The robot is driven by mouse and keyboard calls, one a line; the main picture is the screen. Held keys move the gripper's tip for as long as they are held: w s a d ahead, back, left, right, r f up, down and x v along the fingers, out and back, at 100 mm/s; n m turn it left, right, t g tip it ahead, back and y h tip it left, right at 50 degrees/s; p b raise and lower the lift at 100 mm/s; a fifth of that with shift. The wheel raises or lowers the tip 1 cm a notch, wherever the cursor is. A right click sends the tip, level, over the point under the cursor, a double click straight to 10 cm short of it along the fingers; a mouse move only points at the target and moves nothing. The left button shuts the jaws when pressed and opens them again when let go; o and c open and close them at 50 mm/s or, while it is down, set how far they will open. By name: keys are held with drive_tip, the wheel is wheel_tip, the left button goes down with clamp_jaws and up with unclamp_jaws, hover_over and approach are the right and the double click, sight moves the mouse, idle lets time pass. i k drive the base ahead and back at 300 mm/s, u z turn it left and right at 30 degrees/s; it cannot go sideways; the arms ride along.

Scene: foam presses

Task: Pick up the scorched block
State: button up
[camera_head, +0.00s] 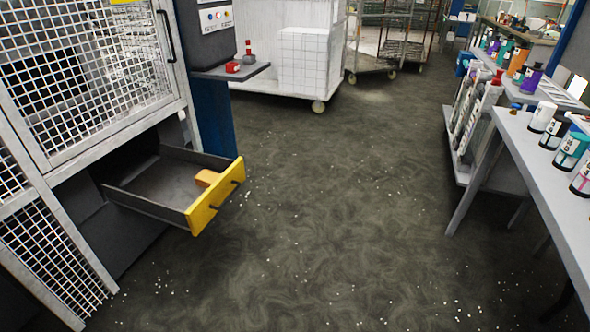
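A small orange-brown block (207,178) lies in an open drawer (150,182) at the left, near the drawer's yellow front. It is the only block I see in the drawer, and the yellow front hides its lower part. I cannot make out scorch marks at this size. My gripper is not in view.
The drawer juts from a machine with a wire-mesh guard (85,75). A small shelf (232,71) holds a red item. A white cart (290,90) stands behind. Tables with bottles (550,150) line the right. The floor (340,220) between is clear except for scattered white beads.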

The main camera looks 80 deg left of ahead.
sight(205, 179)
drive_tip(key=u, duration=2.8)
drive_tip(key=i, duration=2)
drive_tip(key=u, duration=1)
drive_tip(key=i, duration=0.45)
drive_tip(key=u, duration=0.35)
